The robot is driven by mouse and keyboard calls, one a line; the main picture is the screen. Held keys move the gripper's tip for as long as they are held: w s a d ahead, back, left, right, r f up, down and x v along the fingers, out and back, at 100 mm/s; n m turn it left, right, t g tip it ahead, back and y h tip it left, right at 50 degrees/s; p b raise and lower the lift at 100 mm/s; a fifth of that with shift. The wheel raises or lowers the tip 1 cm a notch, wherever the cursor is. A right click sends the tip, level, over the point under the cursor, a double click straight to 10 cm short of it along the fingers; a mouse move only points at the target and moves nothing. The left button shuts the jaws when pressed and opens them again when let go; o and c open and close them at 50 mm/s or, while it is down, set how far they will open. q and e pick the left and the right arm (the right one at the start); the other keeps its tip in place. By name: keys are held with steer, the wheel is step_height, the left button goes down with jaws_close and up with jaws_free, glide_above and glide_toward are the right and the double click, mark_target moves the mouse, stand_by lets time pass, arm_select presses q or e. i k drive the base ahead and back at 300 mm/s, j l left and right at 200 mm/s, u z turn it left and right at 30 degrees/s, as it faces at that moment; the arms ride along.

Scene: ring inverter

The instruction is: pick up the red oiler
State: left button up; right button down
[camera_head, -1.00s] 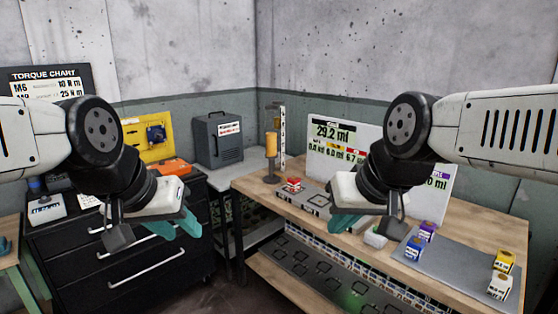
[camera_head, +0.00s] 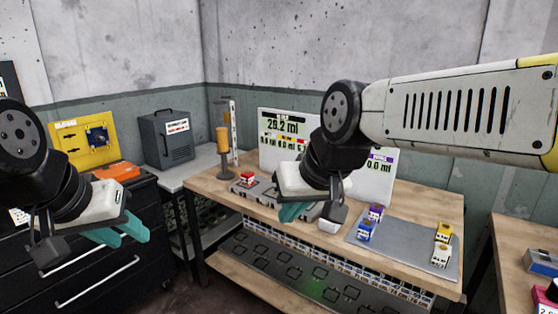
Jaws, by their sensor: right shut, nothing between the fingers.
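The red oiler (camera_head: 247,178), a small block with a red top and a pale lower part, appears to sit on the left end of a grey flat device (camera_head: 258,190) on the wooden bench. My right gripper (camera_head: 290,213) has teal fingers. It is shut and empty, in front of the bench, to the right of and lower in the picture than the red oiler. My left gripper (camera_head: 125,236) hangs in front of the black drawer cabinet, well left of the red oiler. Its teal fingers are seen at a slant, so their gap is unclear.
A grey mat (camera_head: 400,250) on the bench holds blue (camera_head: 366,231), purple (camera_head: 375,212), yellow (camera_head: 443,232) and white (camera_head: 441,255) oilers. A display board (camera_head: 285,130) stands behind. Another table (camera_head: 515,240) is at right.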

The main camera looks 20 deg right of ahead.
mark_target(248, 178)
steer(key=i+l+u, duration=0.1)
steer(key=i, duration=0.45)
steer(key=i+l, duration=0.4)
steer(key=i+l+u, duration=0.15)
steer(key=i, duration=0.5)
steer(key=l, duration=0.1)
